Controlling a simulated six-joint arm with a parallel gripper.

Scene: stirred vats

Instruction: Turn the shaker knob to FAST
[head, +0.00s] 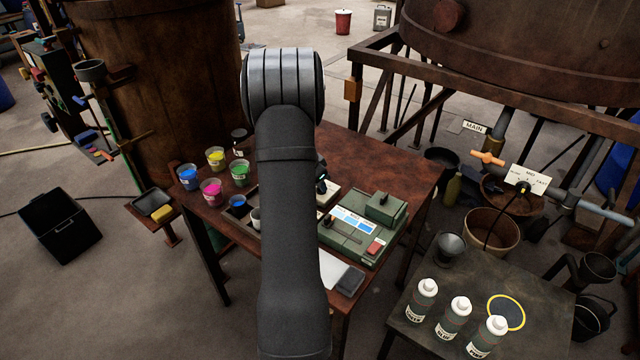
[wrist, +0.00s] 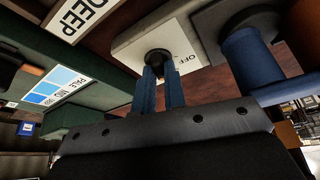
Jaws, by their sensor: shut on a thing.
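The shaker knob (wrist: 158,60) is small, round and dark, on a pale plate (wrist: 130,40) in the wrist view. The word OFF shows beside it; no FAST mark can be read, and the knob's pointer is hidden. My gripper (wrist: 162,75) has its two blue fingers shut on the knob, seen from below. In the head view my arm covers the knob and most of the gripper. Only part of a pale plate (head: 331,192) shows right of my arm, on the rusty table.
A green device (head: 365,228) with a blue-toned label stands right of the arm. Colour pots, such as the pink pot (head: 211,191), stand left of it. A blue cylinder (wrist: 250,55) is close right of the fingers. White-capped bottles (head: 456,318) stand on the front-right table.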

